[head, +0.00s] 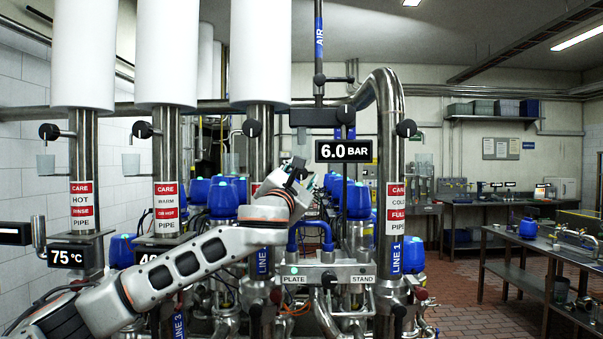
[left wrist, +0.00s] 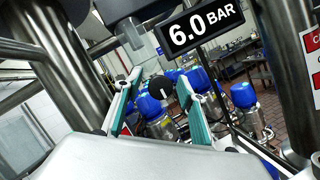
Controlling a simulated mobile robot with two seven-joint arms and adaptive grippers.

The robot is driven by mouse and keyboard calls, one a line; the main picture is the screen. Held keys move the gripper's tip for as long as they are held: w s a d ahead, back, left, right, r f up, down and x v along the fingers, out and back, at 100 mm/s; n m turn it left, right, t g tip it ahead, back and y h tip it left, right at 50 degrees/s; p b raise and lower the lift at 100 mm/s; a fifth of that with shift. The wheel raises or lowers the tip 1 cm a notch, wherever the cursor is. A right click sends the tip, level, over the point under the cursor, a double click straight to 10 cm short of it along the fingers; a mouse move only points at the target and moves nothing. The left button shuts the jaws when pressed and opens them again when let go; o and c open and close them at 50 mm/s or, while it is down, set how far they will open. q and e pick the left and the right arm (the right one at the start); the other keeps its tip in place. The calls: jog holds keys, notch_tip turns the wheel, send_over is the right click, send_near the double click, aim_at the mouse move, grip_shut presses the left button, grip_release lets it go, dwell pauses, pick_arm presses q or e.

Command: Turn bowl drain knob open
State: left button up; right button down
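My left arm reaches up from the lower left in the head view, and my left gripper (head: 303,174) is left of and below the 6.0 BAR display. In the left wrist view the gripper (left wrist: 160,108) has its two teal-padded fingers spread apart. A round black knob (left wrist: 158,91) shows between the fingers, beyond them; I see no contact. Several black round knobs are in the head view, one on the right pipe (head: 407,128), one near the display (head: 346,114) and one left of it (head: 252,128). No label reads bowl drain, so I cannot tell which knob it is.
The 6.0 BAR display (head: 343,151) hangs close to my left gripper. Steel pipes and blue-capped valves (head: 223,198) crowd around it. A PLATE STAND panel (head: 328,278) is below. A steel table (head: 540,250) stands at the right, with open tiled floor (head: 470,318) before it.

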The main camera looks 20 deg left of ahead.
pick_arm(q)
jog(key=c, duration=1.1)
jog(key=shift+c, duration=0.2)
